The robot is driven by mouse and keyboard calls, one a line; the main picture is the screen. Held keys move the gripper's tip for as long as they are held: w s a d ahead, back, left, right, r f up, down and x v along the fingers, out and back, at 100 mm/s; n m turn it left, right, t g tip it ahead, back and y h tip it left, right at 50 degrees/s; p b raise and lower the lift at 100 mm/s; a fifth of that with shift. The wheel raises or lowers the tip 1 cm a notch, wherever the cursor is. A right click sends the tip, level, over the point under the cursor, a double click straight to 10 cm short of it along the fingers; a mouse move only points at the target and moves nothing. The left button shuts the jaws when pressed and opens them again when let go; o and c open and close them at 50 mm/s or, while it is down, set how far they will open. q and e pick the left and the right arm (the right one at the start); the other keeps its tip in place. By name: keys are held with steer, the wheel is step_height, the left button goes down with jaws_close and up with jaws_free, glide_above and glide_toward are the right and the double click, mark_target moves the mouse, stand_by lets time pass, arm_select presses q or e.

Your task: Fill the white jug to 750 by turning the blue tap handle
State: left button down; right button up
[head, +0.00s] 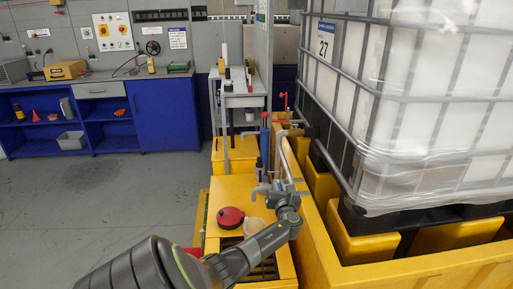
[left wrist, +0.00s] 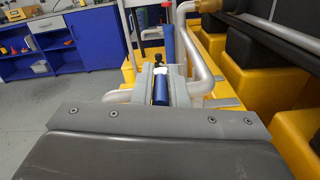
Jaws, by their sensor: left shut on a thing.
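My left gripper (head: 270,190) reaches in from the bottom of the head view to the pipework beside the yellow bund. In the left wrist view its two grey fingers (left wrist: 162,88) are closed on the blue tap handle (left wrist: 161,92), which shows as a narrow blue strip between them. The handle is mostly hidden by the gripper in the head view. The pale jug (head: 254,226) is on the yellow stand just below the gripper, partly hidden by my arm. Its scale and fill level cannot be read. My right gripper is not in view.
A red round lid or can (head: 231,217) sits left of the jug. A grey pipe (left wrist: 196,50) bends down close to the right of the fingers. A large caged white tank (head: 430,110) stands on the yellow bund (head: 330,250). Open floor (head: 90,210) is at left.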

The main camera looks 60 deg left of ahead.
arm_select(q)
steer(key=shift+s+a+r+m+t+h+p, duration=0.15)
steer(key=shift+s+m+t+h+p, duration=0.15)
steer(key=shift+m+t+p, duration=0.15)
steer(key=m+t+h, duration=0.2)
steer(key=m+t+h+b, duration=0.1)
steer(key=t, duration=0.1)
steer(key=shift+s+a, duration=0.3)
steer(key=shift+f+h, duration=0.2)
steer(key=shift+h, duration=0.1)
